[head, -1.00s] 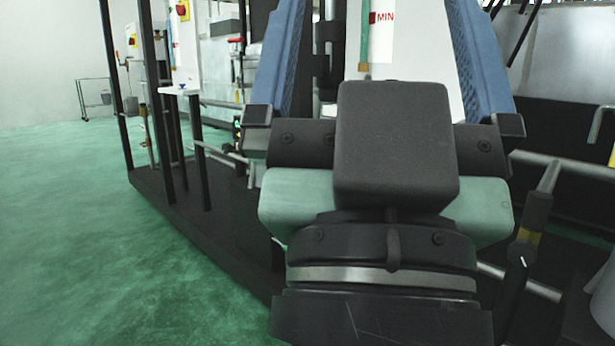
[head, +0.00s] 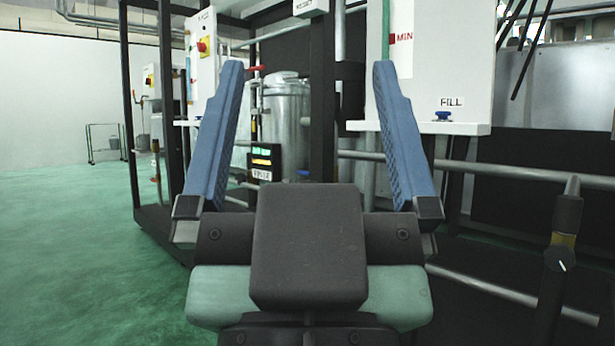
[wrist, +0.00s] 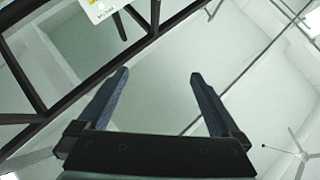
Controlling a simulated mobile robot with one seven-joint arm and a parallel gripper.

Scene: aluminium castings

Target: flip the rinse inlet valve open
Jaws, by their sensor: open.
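My gripper (head: 309,66) is open and empty, its two blue fingers pointing up and away in the head view. A red lever handle (head: 257,69) shows just right of the left finger, by a silver tank (head: 287,112), beyond the gripper. I cannot tell whether it is the rinse inlet valve, and no readable rinse label shows on it. Its pipe is partly hidden by the finger.
A white box with a FILL label (head: 452,102) and blue knob (head: 442,115) stands right of the gripper. A black fitting with a dial (head: 560,258) sits on pipework at right. Dark posts (head: 323,110) rise behind the gripper. Green floor (head: 80,250) at left is clear.

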